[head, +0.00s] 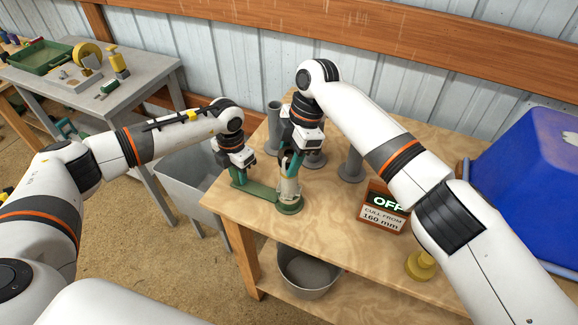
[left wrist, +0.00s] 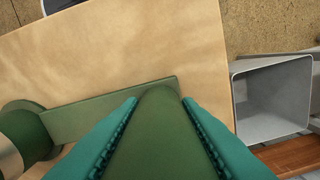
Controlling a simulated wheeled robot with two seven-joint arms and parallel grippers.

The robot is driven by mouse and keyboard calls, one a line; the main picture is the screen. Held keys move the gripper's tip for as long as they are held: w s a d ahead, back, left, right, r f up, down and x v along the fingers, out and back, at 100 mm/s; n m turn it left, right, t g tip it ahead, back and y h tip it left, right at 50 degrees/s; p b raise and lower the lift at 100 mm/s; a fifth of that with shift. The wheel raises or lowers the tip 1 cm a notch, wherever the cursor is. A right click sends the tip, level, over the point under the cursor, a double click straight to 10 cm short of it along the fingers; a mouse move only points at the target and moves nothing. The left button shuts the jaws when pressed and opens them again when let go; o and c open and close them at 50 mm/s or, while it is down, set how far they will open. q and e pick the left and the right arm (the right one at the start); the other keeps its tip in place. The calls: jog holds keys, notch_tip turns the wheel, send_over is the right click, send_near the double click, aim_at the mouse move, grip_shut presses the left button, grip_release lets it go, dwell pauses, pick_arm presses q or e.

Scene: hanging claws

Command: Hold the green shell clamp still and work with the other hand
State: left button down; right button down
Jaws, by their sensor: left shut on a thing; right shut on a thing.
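The green shell clamp (head: 262,192) lies on the wooden table near its left edge, with a flat green bar and a round base at its right end. A pale upright piece (head: 290,189) stands on that base. My left gripper (head: 239,176) is shut on the green part at the bar's left end; the left wrist view shows its teal fingers on either side of this rounded green part (left wrist: 160,135). My right gripper (head: 291,158) is at the top of the pale piece, shut on its upper part; the exact contact is partly hidden by the fingers.
Grey upright tubes (head: 350,167) stand behind the clamp. A yellow knob (head: 420,265) is at the front, a blue crate (head: 530,175) at the right. A grey bin (head: 188,172) stands left of the table.

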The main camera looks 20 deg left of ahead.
dwell(0.3)
jog(key=shift+n+h, duration=0.3)
jog(key=shift+n, duration=1.2)
jog(key=shift+c, duration=1.8)
grip_release()
jog(key=shift+r, duration=3.55)
